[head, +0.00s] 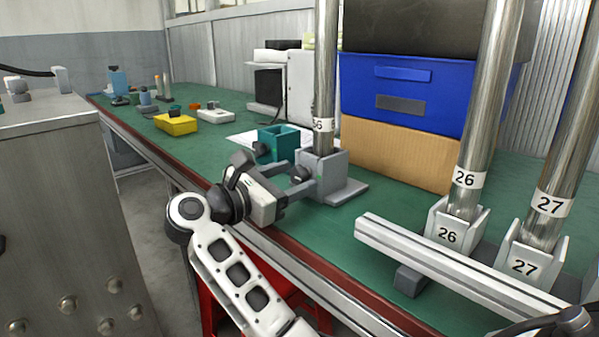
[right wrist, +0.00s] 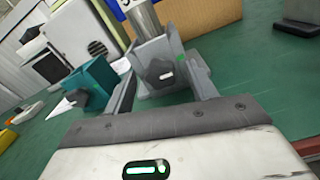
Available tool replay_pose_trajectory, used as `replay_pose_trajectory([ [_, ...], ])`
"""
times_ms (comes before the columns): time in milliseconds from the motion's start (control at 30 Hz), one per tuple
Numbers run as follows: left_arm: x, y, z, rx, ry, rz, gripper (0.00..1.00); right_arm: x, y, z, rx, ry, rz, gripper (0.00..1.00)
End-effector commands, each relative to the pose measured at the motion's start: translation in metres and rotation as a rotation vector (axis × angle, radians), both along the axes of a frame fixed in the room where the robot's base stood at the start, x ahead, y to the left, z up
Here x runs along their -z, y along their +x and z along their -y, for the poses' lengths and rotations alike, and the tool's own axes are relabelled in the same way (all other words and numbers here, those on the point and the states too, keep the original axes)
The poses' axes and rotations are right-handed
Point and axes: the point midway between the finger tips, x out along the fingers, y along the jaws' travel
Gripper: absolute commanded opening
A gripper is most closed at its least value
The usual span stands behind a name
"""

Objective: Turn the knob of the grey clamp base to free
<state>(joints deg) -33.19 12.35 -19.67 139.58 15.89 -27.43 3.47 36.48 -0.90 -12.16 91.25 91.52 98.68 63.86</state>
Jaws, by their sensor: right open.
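The grey clamp base (head: 342,189) stands on the green bench top and holds an upright steel post (head: 325,80). In the right wrist view, the base (right wrist: 152,50) shows its dark knob (right wrist: 158,74), which bears a small white mark. My right gripper (head: 304,180) is at the near left side of this base. In the right wrist view, the open fingers (right wrist: 163,68) appear on either side of the knob, with gaps between. I cannot tell whether the fingers reach around it. My left gripper does not show.
Blue (head: 400,90) and cardboard boxes (head: 395,153) are stacked behind the base. At the right, posts stand in holders 26 (head: 448,232) and 27 (head: 524,265), behind a pale rail (head: 450,262). Green bench shows between base and rail.

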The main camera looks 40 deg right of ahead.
Motion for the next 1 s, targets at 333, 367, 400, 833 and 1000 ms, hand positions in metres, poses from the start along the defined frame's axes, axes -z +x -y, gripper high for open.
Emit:
replay_pose_trajectory([
  [333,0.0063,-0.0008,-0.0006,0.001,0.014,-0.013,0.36,0.0006,0.0011,0.0045,-0.002,0.001,-0.001,0.57],
  [367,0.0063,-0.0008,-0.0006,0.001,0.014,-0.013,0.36,0.0006,0.0011,0.0044,-0.002,0.001,-0.001,0.57],
  [400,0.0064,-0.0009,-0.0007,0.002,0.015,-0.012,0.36,0.0006,0.0011,0.0044,-0.002,0.001,-0.001,0.46],
  [833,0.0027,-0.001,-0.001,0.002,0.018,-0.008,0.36,0.0002,0.0007,0.0039,-0.001,0.0,-0.026,0.12],
  [1000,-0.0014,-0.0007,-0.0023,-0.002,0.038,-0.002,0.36,0.0001,0.0007,0.0037,-0.002,-0.004,-0.105,0.12],
])
